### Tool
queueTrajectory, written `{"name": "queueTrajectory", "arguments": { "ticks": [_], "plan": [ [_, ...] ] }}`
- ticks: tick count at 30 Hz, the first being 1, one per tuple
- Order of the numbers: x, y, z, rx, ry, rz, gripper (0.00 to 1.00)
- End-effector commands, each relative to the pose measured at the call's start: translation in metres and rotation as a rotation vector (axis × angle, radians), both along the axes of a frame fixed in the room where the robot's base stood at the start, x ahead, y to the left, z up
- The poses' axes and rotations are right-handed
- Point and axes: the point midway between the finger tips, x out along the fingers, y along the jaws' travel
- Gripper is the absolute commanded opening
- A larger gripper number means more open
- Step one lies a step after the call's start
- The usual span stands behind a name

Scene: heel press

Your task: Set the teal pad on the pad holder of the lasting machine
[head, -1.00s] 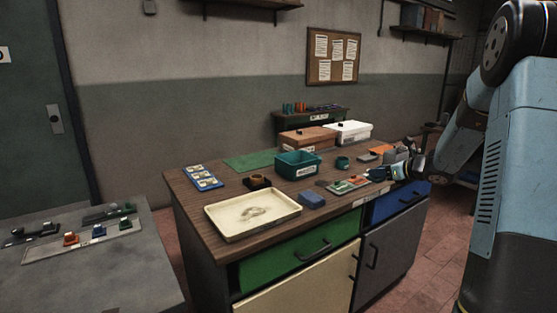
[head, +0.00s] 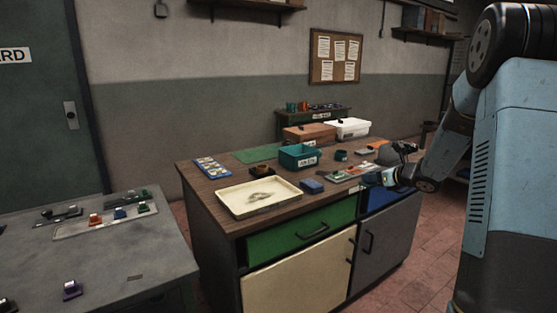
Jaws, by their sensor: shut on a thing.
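A small teal round thing (head: 341,155) stands on the workbench behind a teal bin's right side. I cannot pick out the lasting machine or its pad holder in this view.
A grey table (head: 135,255) with coloured pieces stands at left. Red floor is clear at right.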

Motion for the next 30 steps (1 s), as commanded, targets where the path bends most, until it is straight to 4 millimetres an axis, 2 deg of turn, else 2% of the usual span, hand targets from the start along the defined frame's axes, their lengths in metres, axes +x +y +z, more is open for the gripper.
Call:
{"name": "queueTrajectory", "arguments": {
  "ticks": [9,15,21,30],
  "plan": [
    [-0.002,0.051,-0.045,0.000,0.006,-0.091,0.00],
    [-0.010,0.074,-0.076,0.000,0.006,-0.165,0.00],
    [-0.020,0.088,-0.098,-0.001,0.003,-0.218,0.00],
    [-0.024,0.093,-0.106,-0.001,0.000,-0.240,0.00]
  ]
}}
